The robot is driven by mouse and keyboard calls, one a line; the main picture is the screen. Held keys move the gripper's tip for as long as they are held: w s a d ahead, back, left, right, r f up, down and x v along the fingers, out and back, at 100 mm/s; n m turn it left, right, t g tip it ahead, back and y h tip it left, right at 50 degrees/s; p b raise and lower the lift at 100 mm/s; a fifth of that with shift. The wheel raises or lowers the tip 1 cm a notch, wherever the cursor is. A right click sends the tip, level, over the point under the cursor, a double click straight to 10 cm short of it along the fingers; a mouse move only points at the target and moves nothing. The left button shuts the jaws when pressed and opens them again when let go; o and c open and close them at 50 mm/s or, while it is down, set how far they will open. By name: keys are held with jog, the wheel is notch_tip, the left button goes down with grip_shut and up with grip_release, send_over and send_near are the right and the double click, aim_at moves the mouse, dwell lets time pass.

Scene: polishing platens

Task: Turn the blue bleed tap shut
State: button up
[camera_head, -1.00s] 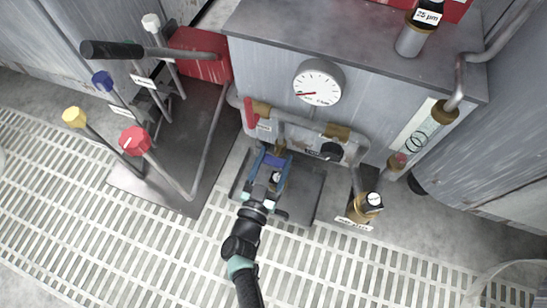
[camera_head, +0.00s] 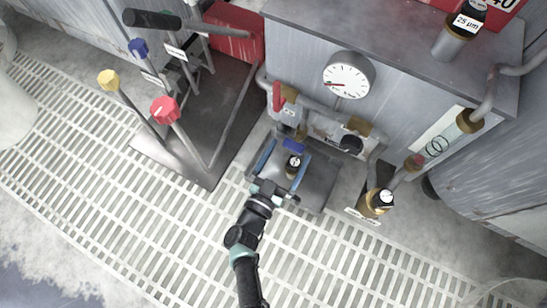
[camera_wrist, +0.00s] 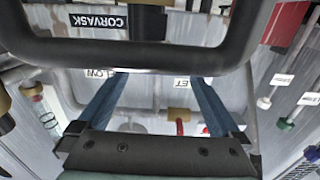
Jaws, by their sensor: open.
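I cannot make out the blue handle there.
A black knob with a white top (camera_head: 294,162) stands between the fingers. A red lever (camera_head: 278,97), a black knob (camera_head: 351,144) and a gauge (camera_head: 349,75) are close by. A brass valve (camera_head: 377,202) stands right. Levers with coloured knobs (camera_head: 164,110) stand left.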

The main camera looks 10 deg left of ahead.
jog(key=p+v, duration=0.2)
jog(key=v, duration=0.7)
jog(key=shift+s+p, duration=0.25)
jog(key=shift+p, duration=0.15)
jog(key=shift+s, duration=0.1)
